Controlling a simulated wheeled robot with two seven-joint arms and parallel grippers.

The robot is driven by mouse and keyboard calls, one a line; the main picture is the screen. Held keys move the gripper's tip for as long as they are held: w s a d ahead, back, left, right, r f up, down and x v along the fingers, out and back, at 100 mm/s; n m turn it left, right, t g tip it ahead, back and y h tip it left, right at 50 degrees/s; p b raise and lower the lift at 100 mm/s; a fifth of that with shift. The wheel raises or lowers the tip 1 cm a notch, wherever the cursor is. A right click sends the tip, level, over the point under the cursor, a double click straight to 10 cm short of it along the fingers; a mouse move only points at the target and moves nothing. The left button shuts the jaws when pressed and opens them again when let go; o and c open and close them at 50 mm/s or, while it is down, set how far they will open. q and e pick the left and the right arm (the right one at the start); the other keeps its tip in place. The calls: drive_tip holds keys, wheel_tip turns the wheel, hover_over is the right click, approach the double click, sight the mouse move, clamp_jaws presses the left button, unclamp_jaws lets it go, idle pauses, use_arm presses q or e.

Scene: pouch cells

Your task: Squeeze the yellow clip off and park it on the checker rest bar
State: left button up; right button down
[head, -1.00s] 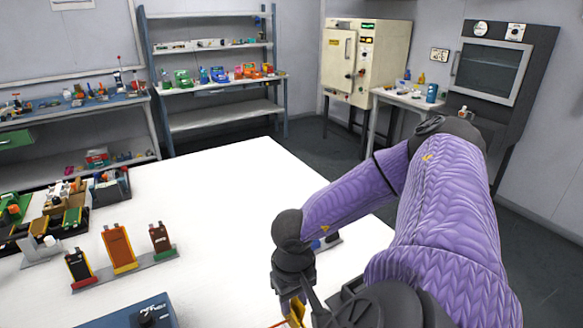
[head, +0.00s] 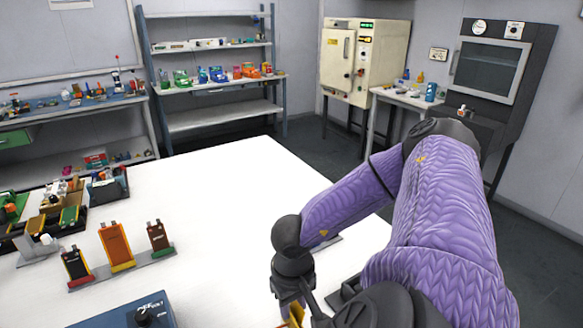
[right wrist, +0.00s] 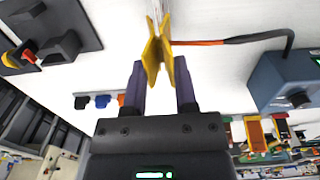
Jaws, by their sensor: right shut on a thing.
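The yellow clip (right wrist: 157,52) is between the fingertips of my right gripper (right wrist: 160,85) in the right wrist view; the gripper is shut on it. An orange and black lead runs from the clip to the blue checker box (right wrist: 285,80) at the right. A thin pale strip lies just beyond the clip; I cannot tell whether the clip still grips it. In the head view my right gripper (head: 291,297) is at the bottom, and only a sliver of the clip (head: 297,313) shows. The checker box (head: 140,314) is at the bottom left. I cannot make out its rest bar. My left gripper is out of view.
A grey rack (head: 125,268) holds three pouch cells on the left of the white table (head: 235,190). Dark trays with cells stand behind it. A dark tray (right wrist: 85,40) with a black block shows in the wrist view, as do small black and blue pieces (right wrist: 101,101). The table's middle is clear.

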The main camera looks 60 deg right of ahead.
drive_tip(key=shift+f, duration=0.35)
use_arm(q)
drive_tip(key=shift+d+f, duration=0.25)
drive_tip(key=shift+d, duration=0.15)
use_arm(e)
drive_tip(key=shift+f+b, duration=0.65)
drive_tip(key=shift+f, duration=0.15)
drive_tip(key=shift+c, duration=1.6)
unclamp_jaws()
drive_tip(key=o, duration=0.3)
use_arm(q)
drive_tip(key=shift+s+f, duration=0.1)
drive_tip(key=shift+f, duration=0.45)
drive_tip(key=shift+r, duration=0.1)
use_arm(e)
drive_tip(key=shift+r, duration=0.1)
